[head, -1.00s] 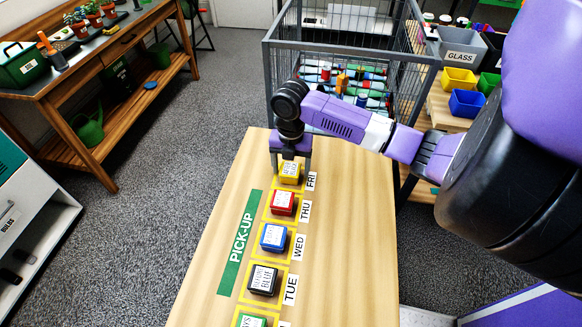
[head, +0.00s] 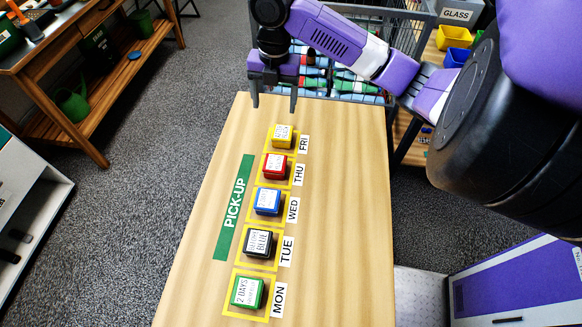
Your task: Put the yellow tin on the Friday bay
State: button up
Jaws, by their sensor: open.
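The yellow tin (head: 283,136), with a white label on top, sits on the Friday bay (head: 270,146), beside the FRI tag (head: 304,144). The bay's yellow outline shows around the tin. My gripper (head: 274,106) is open and empty, raised above the table beyond the tin, with its fingers pointing down and apart from it.
On the wooden table (head: 345,200), a red tin (head: 274,166), a blue tin (head: 267,201), a black tin (head: 258,243) and a green tin (head: 246,291) sit in the THU, WED, TUE and MON bays. A wire cage (head: 345,75) with bottles stands behind. The table's right side is clear.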

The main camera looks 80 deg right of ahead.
jog(key=w+a+r+m+t+y, duration=0.25)
jog(key=w+a+t, duration=0.45)
jog(key=w+a, duration=1.1)
jog(key=w+a+r+m+t+y, duration=0.1)
jog(key=w+a+r+m+t, duration=0.2)
jog(key=a, duration=0.5)
jog(key=w+a+m+t+y, duration=0.1)
jog(key=w+a+m+t, duration=0.3)
jog(key=a, duration=0.3)
jog(key=s+a+f+m+h, duration=0.2)
jog(key=s+f+m, duration=0.15)
jog(key=s, duration=0.25)
jog(key=s+a+f+m+h, duration=0.1)
jog(key=s+a+f+m, duration=0.1)
jog(key=s+m, duration=0.3)
jog(key=s+a+f+m+h, duration=0.2)
jog(key=s+a, duration=0.1)
jog(key=s, duration=0.4)
jog(key=s+d+r, duration=0.1)
jog(key=s+d, duration=0.1)
jog(key=s, duration=0.8)
jog(key=s+d+r+n, duration=0.1)
jog(key=s+d+r, duration=0.1)
jog(key=s, duration=0.7)
jog(key=shift+s+d, duration=0.4)
jog(key=shift+d, duration=0.25)
